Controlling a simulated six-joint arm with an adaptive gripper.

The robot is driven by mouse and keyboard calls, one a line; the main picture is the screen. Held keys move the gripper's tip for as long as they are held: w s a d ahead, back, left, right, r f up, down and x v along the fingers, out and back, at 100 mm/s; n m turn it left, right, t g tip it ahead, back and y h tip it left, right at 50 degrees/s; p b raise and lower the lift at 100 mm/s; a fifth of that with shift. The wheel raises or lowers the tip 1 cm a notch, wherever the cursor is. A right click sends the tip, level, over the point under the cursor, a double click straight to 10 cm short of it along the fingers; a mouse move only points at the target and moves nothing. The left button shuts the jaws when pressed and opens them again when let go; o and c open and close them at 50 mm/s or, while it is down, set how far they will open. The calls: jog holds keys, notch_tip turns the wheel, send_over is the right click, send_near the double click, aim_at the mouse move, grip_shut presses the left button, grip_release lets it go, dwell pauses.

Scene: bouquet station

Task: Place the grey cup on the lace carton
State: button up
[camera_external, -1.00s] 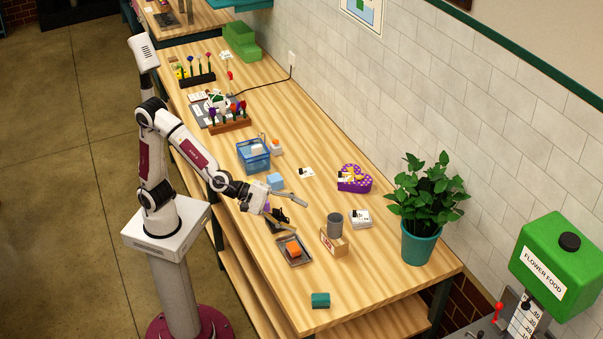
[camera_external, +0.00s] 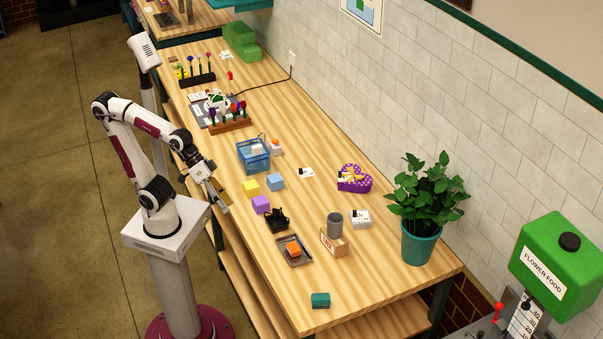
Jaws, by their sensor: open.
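The grey cup (camera_external: 335,224) stands upright at the lace carton (camera_external: 333,243), a small tan box with a printed front, on the right part of the wooden table. The cup's base overlaps the carton's top, and it appears to rest on it. My gripper (camera_external: 222,203) is open and empty by the table's left edge, pointing down and well apart from the cup and carton.
A tray with an orange block (camera_external: 293,249) lies left of the carton, and a black holder (camera_external: 277,219) stands behind it. A white card box (camera_external: 360,219) is to the right. Yellow (camera_external: 251,187), blue (camera_external: 275,181) and purple (camera_external: 261,204) blocks sit nearer my gripper. A teal block (camera_external: 320,300) is in front.

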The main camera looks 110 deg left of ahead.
jog(key=s+a+f+m+g+y, duration=0.1)
jog(key=s+a+f+m, duration=0.1)
jog(key=s, duration=0.4)
jog(key=s+a+f+m+g, duration=0.1)
jog(key=s+a+f+m, duration=0.1)
jog(key=s, duration=0.4)
jog(key=shift+s+a+f+m+g+y, duration=0.25)
jog(key=shift+a+m+y, duration=0.2)
jog(key=shift+m, duration=0.25)
jog(key=shift+w, duration=0.1)
